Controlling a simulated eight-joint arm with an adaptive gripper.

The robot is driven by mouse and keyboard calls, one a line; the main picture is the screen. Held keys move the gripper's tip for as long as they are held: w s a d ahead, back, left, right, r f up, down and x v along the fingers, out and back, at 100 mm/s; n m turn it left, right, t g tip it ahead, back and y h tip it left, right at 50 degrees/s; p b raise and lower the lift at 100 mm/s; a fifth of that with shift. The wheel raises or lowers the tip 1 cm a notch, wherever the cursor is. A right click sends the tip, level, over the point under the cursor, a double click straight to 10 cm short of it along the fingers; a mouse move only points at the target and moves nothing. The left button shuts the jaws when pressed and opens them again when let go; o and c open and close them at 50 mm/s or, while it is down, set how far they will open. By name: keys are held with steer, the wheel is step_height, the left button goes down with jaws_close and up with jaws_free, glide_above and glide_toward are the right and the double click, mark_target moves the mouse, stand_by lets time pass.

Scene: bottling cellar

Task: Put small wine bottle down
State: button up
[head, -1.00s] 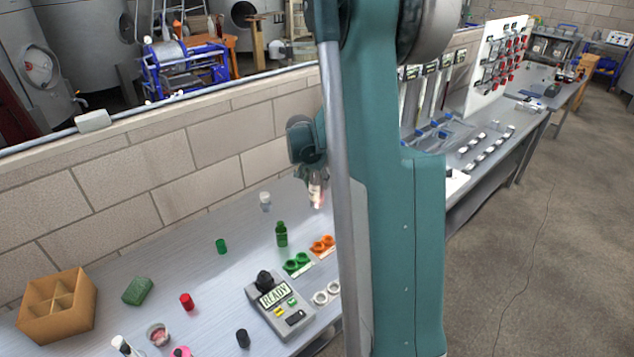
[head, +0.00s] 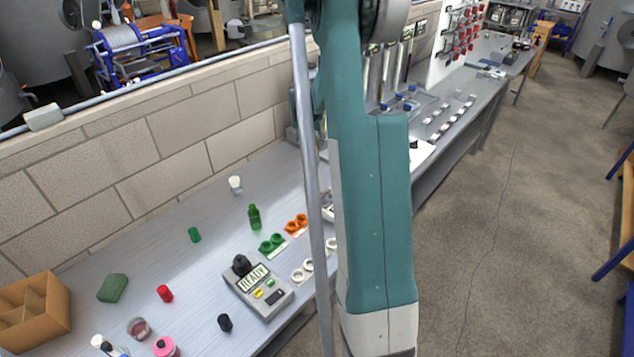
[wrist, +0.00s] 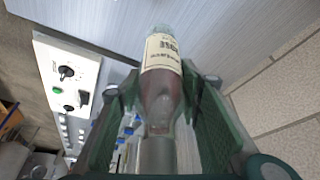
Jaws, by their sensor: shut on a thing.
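My gripper (wrist: 167,92) is shut on a small wine bottle (wrist: 162,95) in the wrist view. The bottle is clear with dark reddish contents and a cream label with dark print. One finger is on each side of it. The grey bench surface shows beyond its far end; I cannot tell whether the bottle touches it. In the head view my arm hides the gripper and the held bottle.
On the bench (head: 170,262) stand a green bottle (head: 254,217), a white-capped container (head: 235,185), green rings (head: 271,243), orange rings (head: 296,224) and a READY box (head: 258,288). A cardboard divider box (head: 36,312) stands at left. A block wall (head: 150,170) runs behind.

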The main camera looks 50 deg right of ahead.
mark_target(317, 160)
steer(key=shift+s+d, duration=0.2)
steer(key=shift+d, duration=1.1)
steer(key=shift+f, duration=3.1)
steer(key=shift+f, duration=1.85)
steer(key=shift+f, duration=0.2)
steer(key=o, duration=1.3)
steer(key=shift+r, duration=0.15)
